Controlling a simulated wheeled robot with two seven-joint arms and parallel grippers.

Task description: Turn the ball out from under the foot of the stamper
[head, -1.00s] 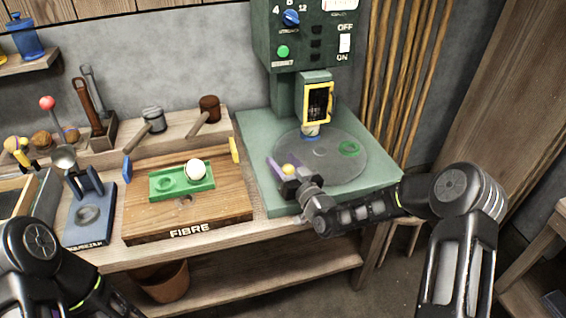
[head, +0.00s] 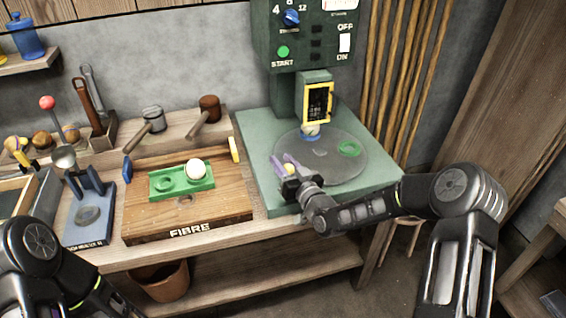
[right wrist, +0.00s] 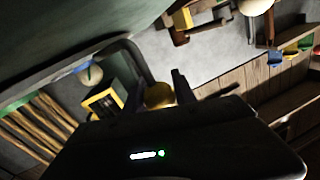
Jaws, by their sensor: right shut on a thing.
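The stamper (head: 285,95) is a green machine with a yellow-framed foot column (head: 317,103). A pale ball (head: 311,129) in a blue ring sits on the round grey turntable (head: 335,172), right under the foot; the foot hides its top. A yellow knob (head: 291,169) stands at the turntable's front left. My right gripper (head: 284,164) is shut on the yellow knob, one purple-looking finger on each side. In the right wrist view the knob (right wrist: 159,95) shows between the fingers. My left gripper is out of view; only my left arm shows.
A wooden FIBRE board (head: 150,226) with a green tray (head: 168,192) and a white ball (head: 196,170) lies left of the stamper. Mallets (head: 153,119) stand behind it. Bamboo-like poles (head: 395,80) stand at the right.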

